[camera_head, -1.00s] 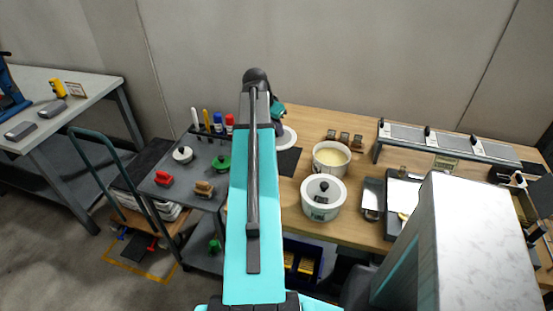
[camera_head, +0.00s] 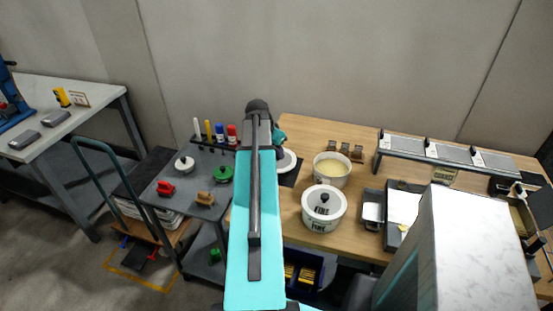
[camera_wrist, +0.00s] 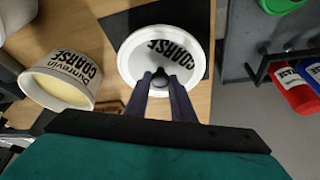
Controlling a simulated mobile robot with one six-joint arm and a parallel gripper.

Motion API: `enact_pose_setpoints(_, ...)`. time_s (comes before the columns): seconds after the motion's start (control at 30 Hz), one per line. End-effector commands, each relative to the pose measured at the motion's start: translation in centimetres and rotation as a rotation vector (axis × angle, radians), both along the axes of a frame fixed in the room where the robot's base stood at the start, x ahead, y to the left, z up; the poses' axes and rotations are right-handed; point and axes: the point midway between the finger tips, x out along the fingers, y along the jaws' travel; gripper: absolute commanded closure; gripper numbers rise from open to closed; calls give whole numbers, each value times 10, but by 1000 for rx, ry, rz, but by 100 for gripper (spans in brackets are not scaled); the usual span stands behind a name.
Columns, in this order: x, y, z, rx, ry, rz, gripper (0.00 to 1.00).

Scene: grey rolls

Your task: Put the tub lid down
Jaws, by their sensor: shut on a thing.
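The tub lid is a white disc (camera_wrist: 135,67) marked COARSE with a dark knob. My gripper (camera_wrist: 160,80) is shut on the knob in the wrist view. The lid overlaps a dark mat (camera_wrist: 117,25) on the wooden bench; whether it touches the mat cannot be told. In the head view my arm hides much of the lid (camera_head: 288,160) and most of the mat (camera_head: 291,178). The open COARSE tub (camera_wrist: 70,78), with pale contents, stands left of the lid in the wrist view; it also shows in the head view (camera_head: 331,180).
A lidded FINE tub (camera_head: 322,222) stands in front of the open tub. Small brown blocks (camera_head: 345,149) sit behind it. A grey cart top (camera_head: 190,185) with markers, knobs and blocks lies left of my arm. A weighing tray (camera_head: 372,208) is to the right.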

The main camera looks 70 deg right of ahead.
Motion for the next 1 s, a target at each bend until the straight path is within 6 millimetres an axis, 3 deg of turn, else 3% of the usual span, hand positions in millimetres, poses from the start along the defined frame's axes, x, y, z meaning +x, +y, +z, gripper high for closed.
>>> enact_pose_setpoints(0.47,0,0,-5,0,0,0,100)
enact_pose_setpoints(0.8,0,0,-32,1,1,0,100)
enact_pose_setpoints(1.0,0,0,-39,-1,0,-1,100)
